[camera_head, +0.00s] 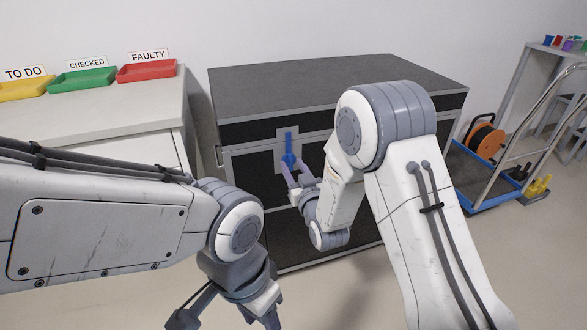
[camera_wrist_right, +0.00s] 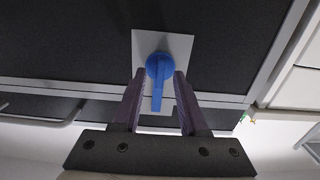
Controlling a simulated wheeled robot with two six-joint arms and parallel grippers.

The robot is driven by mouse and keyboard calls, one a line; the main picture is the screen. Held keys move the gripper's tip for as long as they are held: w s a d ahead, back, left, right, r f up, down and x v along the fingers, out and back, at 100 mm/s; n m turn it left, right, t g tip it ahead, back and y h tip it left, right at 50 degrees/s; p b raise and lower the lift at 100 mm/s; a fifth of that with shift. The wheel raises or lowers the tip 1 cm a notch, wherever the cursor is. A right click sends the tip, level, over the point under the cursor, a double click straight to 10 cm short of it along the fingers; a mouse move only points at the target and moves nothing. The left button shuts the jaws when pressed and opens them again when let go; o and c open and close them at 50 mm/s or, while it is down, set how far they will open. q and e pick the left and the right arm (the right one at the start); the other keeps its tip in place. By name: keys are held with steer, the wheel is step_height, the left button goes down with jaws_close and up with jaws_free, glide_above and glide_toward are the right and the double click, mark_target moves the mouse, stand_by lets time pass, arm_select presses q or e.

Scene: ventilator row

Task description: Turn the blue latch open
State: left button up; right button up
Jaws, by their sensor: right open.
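The blue latch (camera_head: 288,142) is on a light plate on the front of a large black case (camera_head: 340,85) with grey edges. Its handle points up from a round hub in the head view. The right wrist view shows the latch (camera_wrist_right: 158,68) with the handle pointing down the picture. My right gripper (camera_head: 294,174) is open at the latch. In the wrist view its two fingertips (camera_wrist_right: 160,76) lie on either side of the hub; contact cannot be told. My left gripper (camera_head: 228,318) is low in front, away from the case, with fingers spread and nothing seen between them.
A white cabinet (camera_head: 120,110) at left bears yellow, green and red trays (camera_head: 146,71). A blue trolley (camera_head: 475,205) with an orange reel (camera_head: 487,140) stands at right. A case handle (camera_wrist_right: 40,112) shows in the wrist view. Floor in front is clear.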

jaws_close()
stand_by(1.4)
